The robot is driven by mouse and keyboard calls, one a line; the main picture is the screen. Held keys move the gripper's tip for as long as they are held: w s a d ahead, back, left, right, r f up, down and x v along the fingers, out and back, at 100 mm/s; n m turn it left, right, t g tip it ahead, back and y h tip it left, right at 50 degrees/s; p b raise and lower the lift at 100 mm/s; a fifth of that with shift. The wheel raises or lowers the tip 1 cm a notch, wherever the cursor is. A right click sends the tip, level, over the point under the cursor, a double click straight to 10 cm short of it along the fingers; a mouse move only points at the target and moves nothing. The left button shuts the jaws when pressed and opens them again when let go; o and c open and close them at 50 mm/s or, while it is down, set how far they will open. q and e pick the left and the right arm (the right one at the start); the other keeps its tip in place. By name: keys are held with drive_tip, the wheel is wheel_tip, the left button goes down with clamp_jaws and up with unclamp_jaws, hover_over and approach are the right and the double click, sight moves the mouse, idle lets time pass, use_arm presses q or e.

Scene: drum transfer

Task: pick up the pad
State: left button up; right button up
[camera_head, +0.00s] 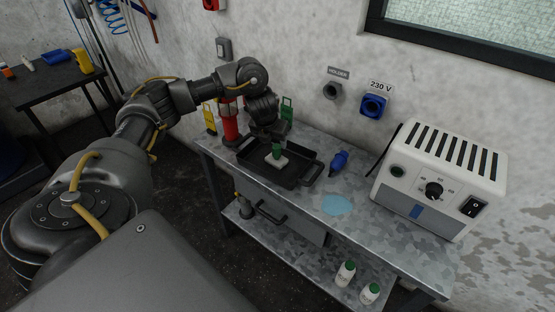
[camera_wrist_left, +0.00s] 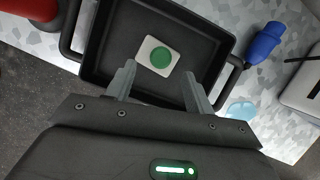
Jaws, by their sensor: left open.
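The pad is a white square block with a round green knob on top. It lies in a black tray (camera_head: 297,181) on the metal bench, and in the head view the pad (camera_head: 282,164) sits near the tray's middle. In the left wrist view the pad (camera_wrist_left: 151,47) lies just beyond the fingertips, between their lines. My left gripper (camera_head: 274,136) is over the tray, pointing down. Its two fingers (camera_wrist_left: 159,82) are spread with nothing between them. My right gripper is not in view.
A red cylinder (camera_head: 230,122) stands left of the tray. A blue plug (camera_head: 339,161) and a light blue patch (camera_head: 337,204) are to its right. A white power box (camera_head: 440,180) stands at the bench's right end. White bottles (camera_head: 345,274) stand on the lower shelf.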

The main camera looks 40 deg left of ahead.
sight(276, 146)
use_arm(q)
drive_tip(key=x, duration=0.3)
drive_tip(key=shift+w+r, duration=0.1)
drive_tip(key=shift+p+x, duration=0.35)
drive_tip(key=shift+x, duration=2.2)
drive_tip(key=shift+a, duration=0.1)
drive_tip(key=c, duration=1)
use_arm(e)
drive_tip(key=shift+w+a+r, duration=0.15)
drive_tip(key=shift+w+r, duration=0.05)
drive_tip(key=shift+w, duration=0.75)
